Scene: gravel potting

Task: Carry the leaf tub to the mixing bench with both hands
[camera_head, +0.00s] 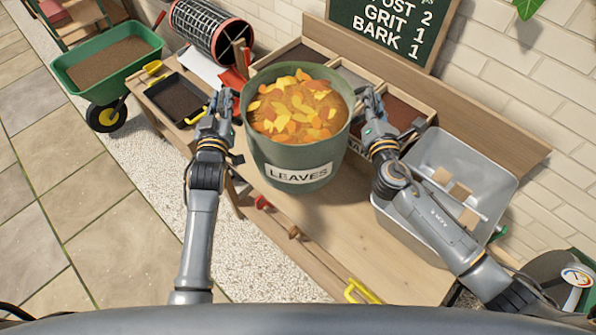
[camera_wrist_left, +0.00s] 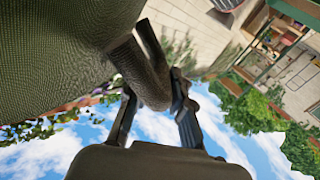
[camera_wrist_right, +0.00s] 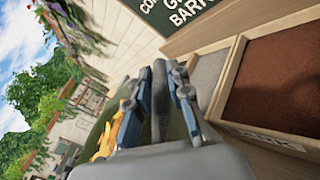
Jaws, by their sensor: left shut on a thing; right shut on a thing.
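The leaf tub (camera_head: 262,158) is a green round tub with a "LEAVES" label, full of orange and yellow leaves (camera_head: 297,107). It is upright between my two grippers, over the wooden bench (camera_head: 315,215); I cannot tell whether its base touches the bench. My left gripper (camera_head: 232,105) is shut on the tub's left handle, and the left wrist view shows the dark handle (camera_wrist_left: 150,75) between its fingers. My right gripper (camera_head: 361,106) is shut on the right side, with a dark handle (camera_wrist_right: 160,100) between its fingers in the right wrist view.
Behind the tub are wooden bins, one with dark red-brown material (camera_head: 398,112). A grey bin (camera_head: 425,215) stands at the bench's right. A black tray (camera_head: 177,97) and a mesh drum (camera_head: 212,28) are at the left. A green wheelbarrow (camera_head: 88,67) stands on the paving beyond.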

